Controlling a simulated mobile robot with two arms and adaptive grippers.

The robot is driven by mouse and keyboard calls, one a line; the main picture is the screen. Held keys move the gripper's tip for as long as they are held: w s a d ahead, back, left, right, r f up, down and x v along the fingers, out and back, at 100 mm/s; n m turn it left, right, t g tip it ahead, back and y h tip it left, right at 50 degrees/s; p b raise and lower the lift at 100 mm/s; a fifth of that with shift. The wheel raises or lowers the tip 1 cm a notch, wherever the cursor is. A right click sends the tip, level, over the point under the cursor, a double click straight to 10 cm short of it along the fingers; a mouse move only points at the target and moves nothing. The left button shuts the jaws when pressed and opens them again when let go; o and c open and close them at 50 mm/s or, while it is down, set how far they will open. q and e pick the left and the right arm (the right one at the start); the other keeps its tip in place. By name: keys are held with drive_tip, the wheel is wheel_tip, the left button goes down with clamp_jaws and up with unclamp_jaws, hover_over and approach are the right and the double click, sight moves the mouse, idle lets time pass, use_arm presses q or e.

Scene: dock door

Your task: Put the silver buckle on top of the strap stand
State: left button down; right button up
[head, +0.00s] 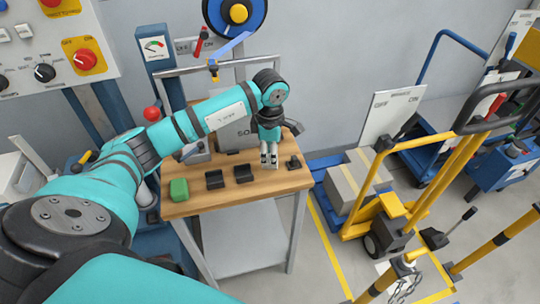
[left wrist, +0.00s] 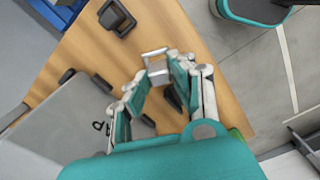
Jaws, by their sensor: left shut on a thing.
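My left gripper (head: 268,160) reaches over the right part of the wooden table. Its fingers also show in the left wrist view (left wrist: 159,79). It is shut on the silver buckle (left wrist: 155,55), a small metal frame that sticks out past the fingertips. The buckle appears held above the tabletop; the exact gap is hard to tell. A small black stand with a raised part (head: 293,162), which looks like the strap stand, is on the table just right of the gripper. It also shows in the left wrist view (left wrist: 117,18), apart from the buckle. My right gripper is not in view.
Two black holders (head: 214,179) (head: 243,173) and a green block (head: 179,190) line the front of the wooden table (head: 215,205). A grey box (head: 233,133) stands behind. A yellow hand truck (head: 425,180) and a carton (head: 357,178) are on the right.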

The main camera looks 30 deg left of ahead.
use_arm(q)
drive_tip(key=shift+w+a, duration=0.35)
drive_tip(key=shift+w, duration=0.15)
wheel_tip(320, 180, down, 3)
drive_tip(key=shift+s+r+p, duration=0.1)
drive_tip(key=shift+r+p, duration=0.1)
drive_tip(key=shift+p, duration=0.6)
drive_tip(key=shift+f, duration=0.65)
drive_tip(key=c, duration=1.1)
unclamp_jaws()
